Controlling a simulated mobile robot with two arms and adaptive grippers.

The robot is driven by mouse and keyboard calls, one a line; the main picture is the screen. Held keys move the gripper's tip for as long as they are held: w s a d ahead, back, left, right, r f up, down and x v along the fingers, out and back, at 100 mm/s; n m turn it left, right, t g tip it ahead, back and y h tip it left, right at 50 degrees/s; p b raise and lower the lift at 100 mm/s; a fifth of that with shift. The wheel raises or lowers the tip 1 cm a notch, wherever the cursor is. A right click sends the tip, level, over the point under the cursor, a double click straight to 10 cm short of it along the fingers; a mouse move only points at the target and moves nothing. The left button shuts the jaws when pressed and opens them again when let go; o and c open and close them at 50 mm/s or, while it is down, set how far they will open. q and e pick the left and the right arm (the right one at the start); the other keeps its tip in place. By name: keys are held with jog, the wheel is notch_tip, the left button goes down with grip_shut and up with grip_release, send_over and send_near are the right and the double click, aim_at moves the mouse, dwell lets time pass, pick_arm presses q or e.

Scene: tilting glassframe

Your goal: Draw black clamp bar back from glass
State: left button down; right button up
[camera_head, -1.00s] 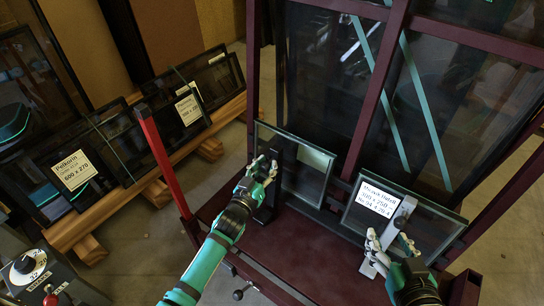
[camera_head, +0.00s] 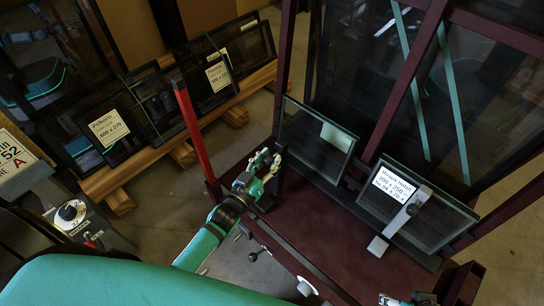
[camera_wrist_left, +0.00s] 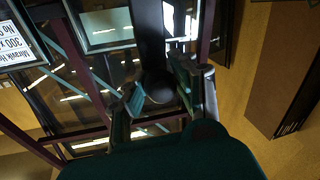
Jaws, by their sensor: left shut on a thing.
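The black clamp bar (camera_head: 279,183) stands upright at the left edge of the small left glass pane (camera_head: 312,142). In the head view it is partly hidden by my left gripper (camera_head: 264,167), which is shut on it. The left wrist view shows the black bar (camera_wrist_left: 149,40) with its rounded dark end between the two fingers (camera_wrist_left: 157,95). In the head view the bar shows just left of the pane; whether a gap lies between them I cannot tell. My right gripper (camera_head: 400,300) is cut off at the bottom edge, so its fingers are unclear.
A second small pane (camera_head: 450,225) with a white label (camera_head: 398,191) stands at the right, with a silver clamp bar (camera_head: 408,211) before it. A red post (camera_head: 190,128) rises left of my left gripper. Framed panes lean on timber (camera_head: 120,178) at the left.

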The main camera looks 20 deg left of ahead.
pick_arm(q)
jog(key=c, duration=1.4)
grip_release()
jog(key=shift+s+a+f, duration=0.1)
jog(key=shift+s+f, duration=0.15)
jog(key=o, duration=0.5)
jog(key=shift+s+a+r, duration=0.1)
jog(key=shift+r, duration=0.1)
jog(key=shift+c, duration=0.2)
jog(key=s+a, duration=0.2)
jog(key=s, duration=0.9)
jog(key=shift+s, duration=0.3)
jog(key=shift+a, duration=0.1)
